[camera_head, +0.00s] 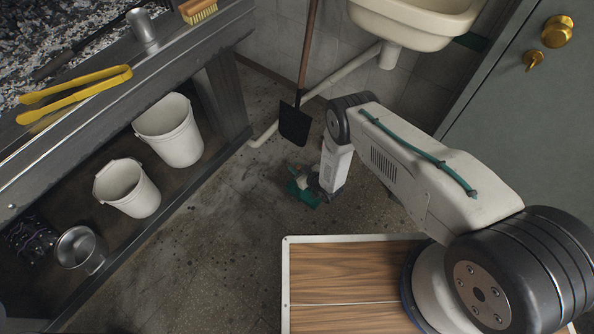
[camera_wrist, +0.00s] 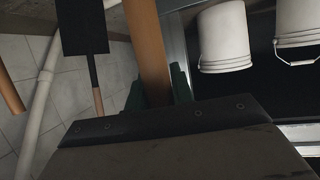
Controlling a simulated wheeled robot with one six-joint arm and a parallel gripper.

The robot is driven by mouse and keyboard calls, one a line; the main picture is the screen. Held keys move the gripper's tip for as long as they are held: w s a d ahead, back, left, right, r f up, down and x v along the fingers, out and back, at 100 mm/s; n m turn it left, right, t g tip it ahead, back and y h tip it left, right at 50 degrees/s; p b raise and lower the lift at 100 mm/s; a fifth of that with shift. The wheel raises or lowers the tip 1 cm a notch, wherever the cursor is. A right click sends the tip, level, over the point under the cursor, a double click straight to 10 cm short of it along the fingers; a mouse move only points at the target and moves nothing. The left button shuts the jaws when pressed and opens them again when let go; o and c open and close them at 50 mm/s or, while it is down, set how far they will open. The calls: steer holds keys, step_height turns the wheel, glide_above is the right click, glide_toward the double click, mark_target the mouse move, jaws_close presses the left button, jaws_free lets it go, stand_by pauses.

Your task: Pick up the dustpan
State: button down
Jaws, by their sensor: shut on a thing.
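In the wrist view a wide dark pan with several rivets along its edge (camera_wrist: 165,145) fills the bottom of the picture; I take it for the dustpan. Its round wooden handle (camera_wrist: 150,45) runs up from the pan. The green fingers of my gripper (camera_wrist: 157,88) lie on both sides of this handle, close against it, shut on it. In the head view my gripper (camera_head: 304,188) is low over the floor, in front of the sink wall. The dustpan cannot be made out clearly there; my arm hides much of that spot.
A black-bladed shovel (camera_head: 294,124) leans by the wall beyond my gripper; it also shows in the wrist view (camera_wrist: 84,28). White buckets (camera_head: 170,131) stand on the shelf under the grill at left. A pipe (camera_head: 322,88) runs below the sink (camera_head: 415,22). The left floor is clear.

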steer(key=s+d+r, duration=0.1)
steer(key=s+r, duration=0.1)
steer(key=s, duration=0.6)
steer(key=s+d+r, duration=0.1)
steer(key=s+r, duration=0.2)
steer(key=s, duration=0.5)
steer(key=shift+n+t, duration=0.3)
steer(key=shift+n, duration=0.2)
steer(key=shift+a+r, duration=0.15)
steer(key=shift+r, duration=2.15)
steer(key=shift+w, duration=0.1)
